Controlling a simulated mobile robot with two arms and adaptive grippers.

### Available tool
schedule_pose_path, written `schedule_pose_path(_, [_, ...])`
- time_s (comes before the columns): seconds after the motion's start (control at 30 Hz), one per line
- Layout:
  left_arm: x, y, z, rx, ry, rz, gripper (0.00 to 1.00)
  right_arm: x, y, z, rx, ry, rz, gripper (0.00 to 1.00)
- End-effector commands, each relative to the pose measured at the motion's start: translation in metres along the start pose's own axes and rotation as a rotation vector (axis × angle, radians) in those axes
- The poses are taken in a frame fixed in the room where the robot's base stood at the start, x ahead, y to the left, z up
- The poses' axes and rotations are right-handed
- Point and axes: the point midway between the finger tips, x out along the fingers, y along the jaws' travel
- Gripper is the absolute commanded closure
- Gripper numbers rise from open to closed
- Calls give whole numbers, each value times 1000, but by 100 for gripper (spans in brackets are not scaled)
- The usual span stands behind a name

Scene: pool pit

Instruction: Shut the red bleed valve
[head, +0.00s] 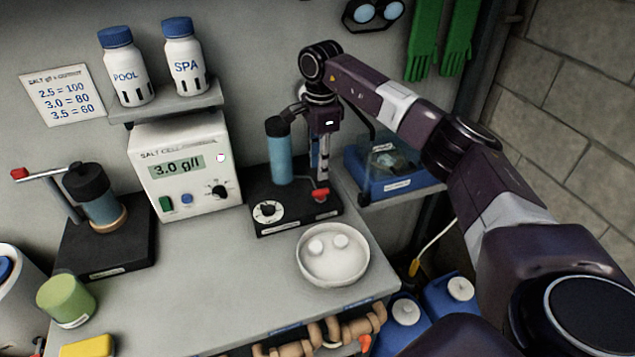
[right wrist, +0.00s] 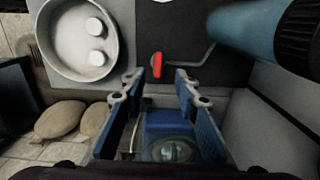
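The red bleed valve (head: 321,195) is a small red handle at the front right of a black base (head: 290,214). A blue cylinder (head: 280,152) with a dark cap stands on that base. The red handle also shows in the right wrist view (right wrist: 157,64), just beyond my fingertips. My right gripper (head: 322,172) points down above the handle, near the cylinder's right side. In the right wrist view its blue fingers (right wrist: 160,84) are spread apart with nothing between them. My left gripper is in neither view.
A white bowl (head: 333,270) with two white tablets sits in front of the base. A salt cell meter (head: 185,165) stands to the left, and a second pump with a red-tipped lever (head: 95,205) farther left. A blue tray (head: 388,185) lies right of the base.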

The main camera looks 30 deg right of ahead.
Motion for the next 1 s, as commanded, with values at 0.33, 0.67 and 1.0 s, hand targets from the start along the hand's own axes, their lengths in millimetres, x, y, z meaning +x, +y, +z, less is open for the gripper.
schedule_pose_path(0.33, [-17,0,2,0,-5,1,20,39,3,-6,2,16,13,71])
schedule_pose_path(0.67, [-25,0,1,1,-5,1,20,74,2,-6,2,14,8,71])
schedule_pose_path(1.0, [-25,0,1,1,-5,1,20,76,2,-6,2,14,7,80])
